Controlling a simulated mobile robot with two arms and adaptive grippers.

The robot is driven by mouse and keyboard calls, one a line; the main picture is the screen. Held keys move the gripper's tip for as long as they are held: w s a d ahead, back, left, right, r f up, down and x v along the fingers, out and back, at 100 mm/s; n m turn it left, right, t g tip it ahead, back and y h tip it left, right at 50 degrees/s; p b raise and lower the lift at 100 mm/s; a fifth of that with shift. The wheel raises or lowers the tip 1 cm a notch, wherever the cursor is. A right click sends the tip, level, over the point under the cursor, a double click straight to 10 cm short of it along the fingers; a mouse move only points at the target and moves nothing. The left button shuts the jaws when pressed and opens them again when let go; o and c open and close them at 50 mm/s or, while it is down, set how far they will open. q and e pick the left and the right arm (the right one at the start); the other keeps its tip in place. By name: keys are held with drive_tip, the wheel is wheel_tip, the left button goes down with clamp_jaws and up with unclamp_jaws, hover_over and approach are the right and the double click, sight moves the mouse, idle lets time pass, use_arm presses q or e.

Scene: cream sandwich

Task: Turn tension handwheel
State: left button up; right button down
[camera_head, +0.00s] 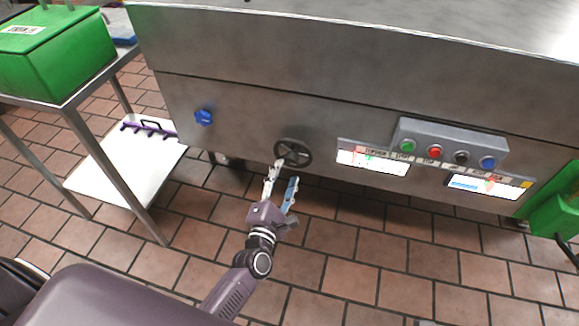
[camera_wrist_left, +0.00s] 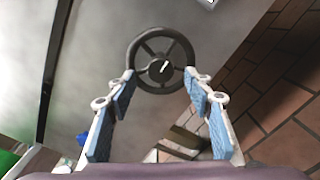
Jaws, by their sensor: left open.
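The tension handwheel (camera_head: 293,153) is a dark spoked wheel on the front of the steel machine. In the left wrist view the handwheel (camera_wrist_left: 160,60) faces me, with its hub and a small light handle at its middle. My left gripper (camera_head: 282,178) is open, just in front of and below the wheel in the head view. In the left wrist view its two blue-padded fingers (camera_wrist_left: 160,88) are spread to either side of the wheel's lower part. I cannot tell whether they touch the rim. My right gripper is out of view.
A blue knob (camera_head: 204,117) sits on the machine left of the wheel. A control box with coloured buttons (camera_head: 452,146) and two label panels are to the right. A metal table (camera_head: 68,104) with a green bin (camera_head: 55,55) stands at left. The tiled floor in front is mostly clear.

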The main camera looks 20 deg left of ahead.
sight(290, 163)
use_arm(q)
drive_tip(key=w, duration=0.5)
drive_tip(key=shift+a+f, duration=0.1)
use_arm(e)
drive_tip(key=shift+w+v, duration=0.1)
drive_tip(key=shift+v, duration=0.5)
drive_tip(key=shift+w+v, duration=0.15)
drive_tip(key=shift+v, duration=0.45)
use_arm(q)
drive_tip(key=shift+c, duration=0.2)
drive_tip(key=c, duration=1.1)
drive_tip(key=shift+s, duration=0.1)
